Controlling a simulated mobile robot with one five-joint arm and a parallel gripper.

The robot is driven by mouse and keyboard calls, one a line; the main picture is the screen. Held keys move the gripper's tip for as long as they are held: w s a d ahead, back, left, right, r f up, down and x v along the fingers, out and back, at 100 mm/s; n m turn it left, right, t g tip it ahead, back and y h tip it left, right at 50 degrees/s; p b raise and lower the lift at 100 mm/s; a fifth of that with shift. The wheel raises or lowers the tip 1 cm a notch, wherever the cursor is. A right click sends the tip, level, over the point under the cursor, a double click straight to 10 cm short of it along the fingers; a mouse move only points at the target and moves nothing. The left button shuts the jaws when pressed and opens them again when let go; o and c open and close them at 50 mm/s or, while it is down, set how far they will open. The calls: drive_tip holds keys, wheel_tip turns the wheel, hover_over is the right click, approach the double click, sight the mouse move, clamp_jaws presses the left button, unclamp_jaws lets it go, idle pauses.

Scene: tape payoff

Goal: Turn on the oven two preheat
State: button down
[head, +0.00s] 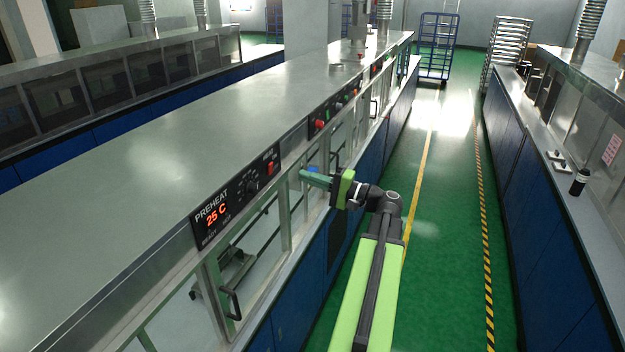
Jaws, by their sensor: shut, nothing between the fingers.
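A black control panel (237,203) marked PREHEAT is on the side of the long metal machine at left. Its lit red display (216,216) reads 25 C. A black dial (252,186) and a red switch (270,168) sit to the right of the display on the same panel. I cannot read whether the switch is on, and I see no clear oven number. My gripper (304,175) is shut and empty. It points left toward the machine front, to the right of and slightly below the red switch, apparently apart from it.
A second panel with red and green buttons (320,123) lies farther along the machine. Glass doors with black handles (233,303) line the front below. The green aisle (440,240) is clear. A counter with a dark bottle (579,182) stands right; a blue cart (437,48) is far back.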

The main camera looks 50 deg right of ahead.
sight(271, 165)
drive_tip(key=p+x, duration=0.1)
drive_tip(key=x, duration=0.7)
drive_tip(key=shift+w, duration=0.3)
drive_tip(key=shift+w+a+r, duration=0.2)
drive_tip(key=shift+a, duration=0.05)
drive_tip(key=shift+s+d+f, duration=0.1)
drive_tip(key=shift+d, duration=0.05)
drive_tip(key=shift+s+d, duration=0.1)
drive_tip(key=shift+s, duration=0.3)
drive_tip(key=r+p+v, duration=0.2)
drive_tip(key=r+v, duration=0.1)
drive_tip(key=v, duration=0.9)
drive_tip(key=shift+s+d, duration=0.2)
drive_tip(key=shift+s, duration=0.3)
